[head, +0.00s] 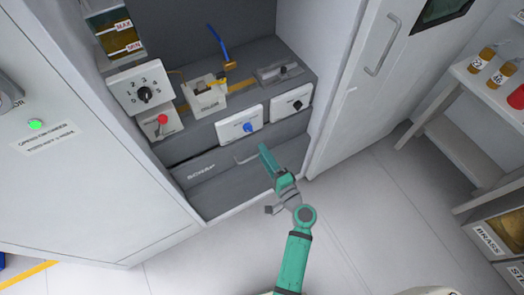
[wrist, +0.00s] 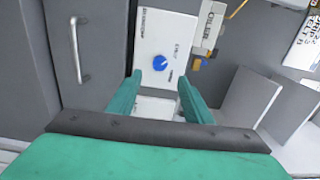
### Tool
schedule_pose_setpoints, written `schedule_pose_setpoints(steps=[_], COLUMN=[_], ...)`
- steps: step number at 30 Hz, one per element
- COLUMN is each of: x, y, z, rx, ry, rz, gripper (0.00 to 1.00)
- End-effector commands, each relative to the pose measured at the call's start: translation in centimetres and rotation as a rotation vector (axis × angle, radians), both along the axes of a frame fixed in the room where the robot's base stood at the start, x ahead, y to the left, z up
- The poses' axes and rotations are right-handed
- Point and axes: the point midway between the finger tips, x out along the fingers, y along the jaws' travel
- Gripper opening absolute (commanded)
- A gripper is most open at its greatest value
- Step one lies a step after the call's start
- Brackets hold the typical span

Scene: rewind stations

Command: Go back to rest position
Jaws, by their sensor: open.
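My green gripper (head: 268,160) is stretched out in front of the open machine bay, near the drawer handle (head: 246,156) at its lower front. In the wrist view my gripper (wrist: 160,88) has its two fingers apart with nothing between them. Beyond the fingertips is a white panel (wrist: 181,35) with a blue knob (wrist: 159,60). The same blue knob shows in the head view (head: 247,127), up and left of the gripper. I cannot tell the exact gap between fingertips and panel. My arm reaches up from the bottom of the head view.
The bay holds a numbered dial panel (head: 141,88), a red button (head: 162,119), a white fixture (head: 205,95) and a black-knob panel (head: 292,103). A white door (head: 372,90) stands to the right, then a shelf with bottles (head: 482,60). The pale floor (head: 370,220) around my arm is clear.

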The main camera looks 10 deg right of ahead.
Motion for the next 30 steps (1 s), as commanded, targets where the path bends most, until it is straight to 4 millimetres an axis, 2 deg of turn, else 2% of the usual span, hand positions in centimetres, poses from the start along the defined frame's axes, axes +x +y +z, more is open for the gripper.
schedule_pose_setpoints(steps=[14,17,20,23,27,30], x=[0.0,-0.4,-1.8,-4.5,-9.2,-12.7], y=[0.0,0.3,1.1,2.3,3.8,4.6], z=[0.0,-0.5,-2.2,-4.7,-7.7,-8.7], rx=[0.0,-0.013,-0.066,-0.165,-0.352,-0.489], ry=[0.0,0.013,0.058,0.127,0.219,0.262], rz=[0.0,-0.004,-0.017,-0.038,-0.071,-0.086], gripper=[0.46,0.46,0.46,0.46,0.46,0.46])
